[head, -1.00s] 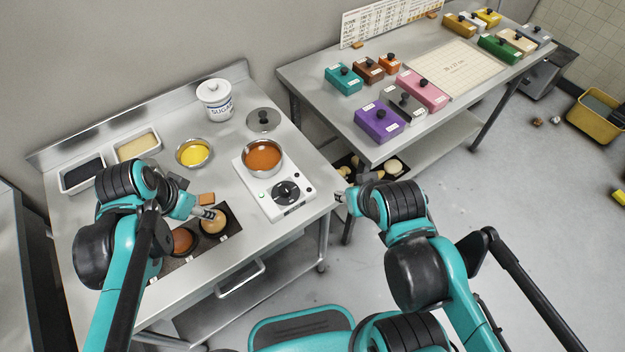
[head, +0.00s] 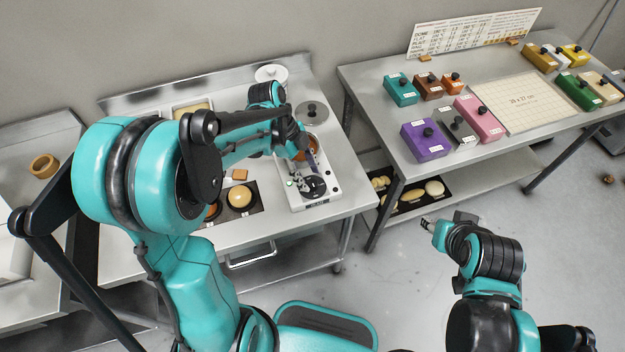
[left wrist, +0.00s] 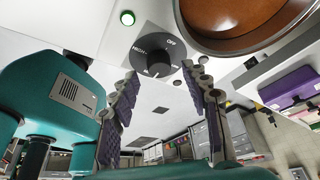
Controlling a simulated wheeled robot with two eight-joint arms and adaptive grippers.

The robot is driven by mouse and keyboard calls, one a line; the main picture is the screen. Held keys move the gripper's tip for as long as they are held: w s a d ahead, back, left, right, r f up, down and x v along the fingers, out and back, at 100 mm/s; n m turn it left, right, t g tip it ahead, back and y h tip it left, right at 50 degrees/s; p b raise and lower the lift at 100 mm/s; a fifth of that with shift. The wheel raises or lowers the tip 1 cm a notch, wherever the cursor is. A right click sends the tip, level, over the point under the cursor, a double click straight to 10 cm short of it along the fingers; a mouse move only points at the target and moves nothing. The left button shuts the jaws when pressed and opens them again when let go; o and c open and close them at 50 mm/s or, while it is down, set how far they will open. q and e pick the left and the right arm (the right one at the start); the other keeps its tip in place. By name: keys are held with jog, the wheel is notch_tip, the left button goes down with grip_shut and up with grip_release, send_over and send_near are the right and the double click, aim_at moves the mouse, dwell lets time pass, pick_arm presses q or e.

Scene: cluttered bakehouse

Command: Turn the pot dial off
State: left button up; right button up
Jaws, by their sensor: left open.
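The pot dial (head: 314,186) is a black round knob on the white hot plate (head: 325,198). In the left wrist view the dial (left wrist: 158,64) shows OFF at its upper right and HIGH at its left. A pale mark shows on the knob's lower side. My left gripper (head: 309,164) is over the hot plate, close to the dial. In the left wrist view its open fingers (left wrist: 160,72) stand either side of the dial; contact cannot be told. The pot (left wrist: 245,22) of brown-orange liquid is beside the dial. My right gripper (head: 428,222) is away over the floor, its jaws too small to read.
A pot lid (head: 311,110) and a white sugar jar (head: 271,74) are behind the hot plate. The right table (head: 385,125) holds coloured boxes.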

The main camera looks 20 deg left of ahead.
pick_arm(q)
jog(key=shift+x, duration=1.05)
grip_shut()
